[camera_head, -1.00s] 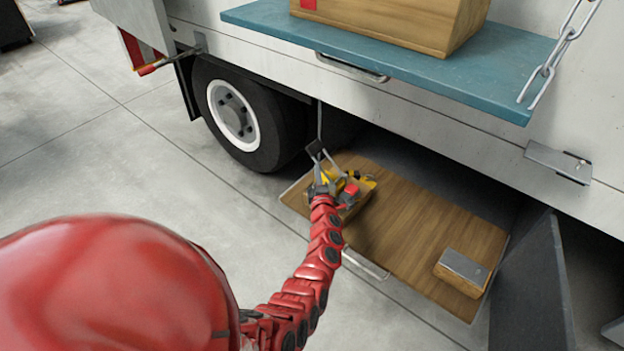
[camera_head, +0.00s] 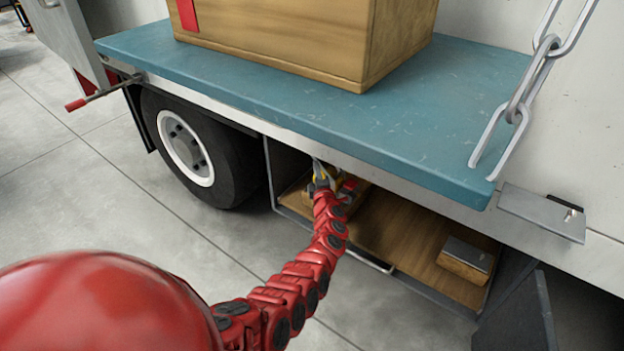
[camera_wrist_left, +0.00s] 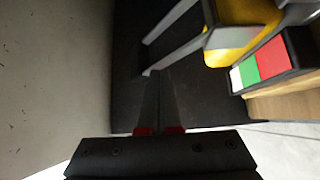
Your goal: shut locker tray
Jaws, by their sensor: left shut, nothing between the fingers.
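The locker tray (camera_head: 400,236) is a brown wooden board low under the truck body, mostly inside the open locker. Its front edge with a pale handle (camera_head: 378,266) shows at the locker mouth. My left gripper (camera_head: 318,170) is at the tray's left end, beside the yellow and red items, just under the truck's lower edge. In the left wrist view its two fingers (camera_wrist_left: 160,105) are together and empty, in front of a dark surface. My arm hides part of the tray. My right gripper is not in view.
A yellow piece (camera_wrist_left: 248,15) and a block with red, green and white faces (camera_wrist_left: 270,60) are close to the fingers. A wooden block with a grey top (camera_head: 466,260) lies on the tray's right. A blue shelf (camera_head: 290,100) overhangs above. A dark door (camera_head: 522,318) hangs open at right.

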